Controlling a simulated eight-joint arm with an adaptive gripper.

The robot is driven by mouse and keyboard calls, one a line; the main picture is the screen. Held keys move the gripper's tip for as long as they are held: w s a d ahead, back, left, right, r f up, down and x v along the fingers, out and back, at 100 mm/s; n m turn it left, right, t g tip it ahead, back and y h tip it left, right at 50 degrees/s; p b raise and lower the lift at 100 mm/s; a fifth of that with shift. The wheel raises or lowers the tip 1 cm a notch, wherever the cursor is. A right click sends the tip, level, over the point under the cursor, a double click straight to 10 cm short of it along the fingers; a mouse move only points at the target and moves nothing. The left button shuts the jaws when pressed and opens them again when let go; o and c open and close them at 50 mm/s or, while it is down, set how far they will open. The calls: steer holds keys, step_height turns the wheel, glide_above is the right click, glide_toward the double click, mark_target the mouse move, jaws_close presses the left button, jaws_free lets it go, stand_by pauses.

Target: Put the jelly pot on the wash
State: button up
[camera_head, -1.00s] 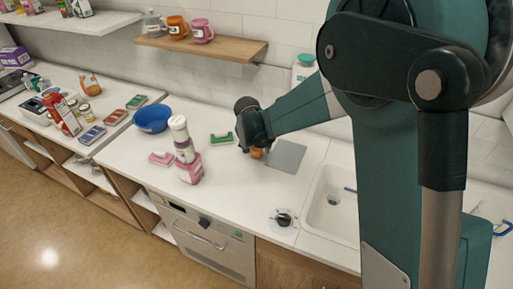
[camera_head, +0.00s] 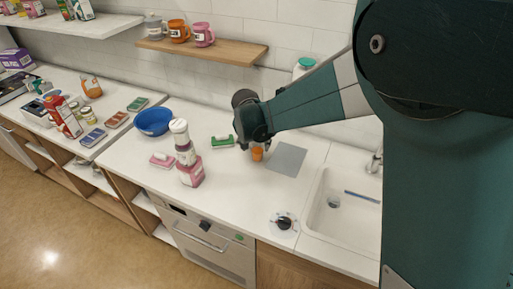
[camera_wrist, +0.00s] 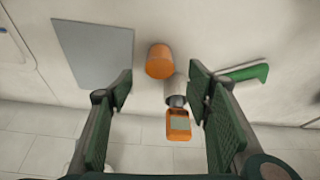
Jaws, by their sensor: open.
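A small orange pot (camera_head: 257,154), apparently the jelly pot, stands on the white counter just left of a flat grey mat (camera_head: 287,158). In the wrist view the pot (camera_wrist: 160,64) sits beyond the fingertips, and the mat (camera_wrist: 95,52) is to its left. My gripper (camera_wrist: 158,88) is open and empty, pointing down above the counter. In the head view my gripper (camera_head: 246,142) is beside and above the pot and hides part of it. No thing labelled as the wash can be made out; a white sink (camera_head: 340,215) is at the right.
In the wrist view, a pale cylinder (camera_wrist: 176,90) and an orange item with a grey panel (camera_wrist: 179,125) are between the fingers. A green-edged item (camera_head: 222,142), blue bowl (camera_head: 153,122) and pink-white bottle (camera_head: 185,150) stand left.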

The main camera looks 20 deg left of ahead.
steer(key=v, duration=0.6)
steer(key=shift+r, duration=0.25)
steer(key=shift+s+d, duration=0.1)
stand_by(0.4)
steer(key=shift+d, duration=0.1)
steer(key=s+d+r, duration=0.1)
steer(key=d+r, duration=0.3)
steer(key=d, duration=0.6)
steer(key=s+d+r+t, duration=0.15)
steer(key=d+r, duration=0.25)
steer(key=d, duration=0.6)
steer(key=s+d+r+g, duration=0.15)
steer(key=d+r, duration=0.35)
steer(key=d, duration=0.5)
steer(key=s+d+m+t, duration=0.1)
steer(key=s+d, duration=0.9)
steer(key=d, duration=0.2)
steer(key=s+d+f+t, duration=0.1)
steer(key=s+d, duration=0.9)
steer(key=d, duration=0.3)
steer(key=shift+s+f+m+t+h, duration=0.2)
steer(key=shift+f+m+t+h, duration=0.1)
steer(key=shift+m+t, duration=0.1)
